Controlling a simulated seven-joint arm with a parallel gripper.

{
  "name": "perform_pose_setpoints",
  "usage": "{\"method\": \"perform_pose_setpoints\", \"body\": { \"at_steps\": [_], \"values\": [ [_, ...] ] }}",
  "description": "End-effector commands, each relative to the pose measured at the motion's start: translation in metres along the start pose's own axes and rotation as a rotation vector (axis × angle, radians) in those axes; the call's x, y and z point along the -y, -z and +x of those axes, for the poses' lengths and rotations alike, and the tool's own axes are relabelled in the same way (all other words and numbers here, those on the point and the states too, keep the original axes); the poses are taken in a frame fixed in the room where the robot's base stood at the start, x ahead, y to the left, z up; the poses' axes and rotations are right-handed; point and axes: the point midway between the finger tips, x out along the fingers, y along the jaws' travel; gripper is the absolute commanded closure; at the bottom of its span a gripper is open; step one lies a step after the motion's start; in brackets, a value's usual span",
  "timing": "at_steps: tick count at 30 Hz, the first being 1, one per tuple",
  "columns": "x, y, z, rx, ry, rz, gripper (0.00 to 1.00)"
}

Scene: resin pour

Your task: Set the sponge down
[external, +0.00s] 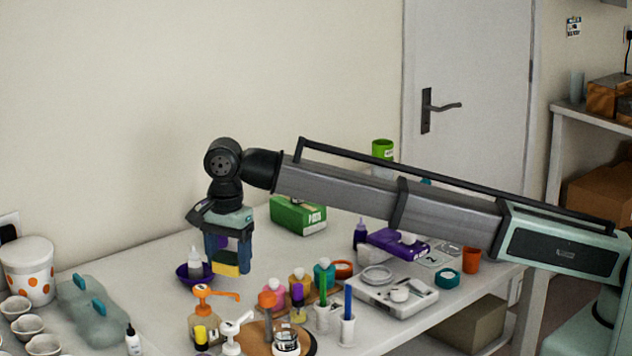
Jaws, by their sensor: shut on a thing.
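My gripper (228,258) points down above the left part of the white table (285,253). It is shut on the sponge (226,269), a small yellow block between the blue fingers. The sponge appears to be held above the table, though the exact gap is hard to tell. A purple bowl (183,275) with a white bottle (195,263) is just left of the sponge in the picture.
Pump bottles (203,325), coloured bottles and a round wooden board (257,333) crowd the near side. A green box (298,214) stands behind. A white scale (392,293) is to the right. Moulds (92,310) and a dotted bucket (28,270) are at left.

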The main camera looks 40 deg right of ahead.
Motion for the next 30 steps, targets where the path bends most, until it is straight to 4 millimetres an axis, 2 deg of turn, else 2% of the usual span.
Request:
{"method": "perform_pose_setpoints", "body": {
  "at_steps": [4,7,12,16,20,24,27,30],
  "values": [
    [0.008,0.019,-0.001,0.000,0.000,0.024,0.62],
    [0.017,0.046,-0.002,0.000,0.002,0.057,0.62],
    [0.032,0.110,-0.006,0.003,0.008,0.134,0.62],
    [0.032,0.162,-0.009,0.004,0.014,0.194,0.62],
    [0.026,0.214,-0.010,0.006,0.021,0.253,0.62],
    [0.010,0.263,-0.011,0.006,0.026,0.312,0.62],
    [-0.004,0.290,-0.010,0.006,0.027,0.347,0.62],
    [-0.023,0.306,-0.008,0.006,0.025,0.373,0.62]
  ]
}}
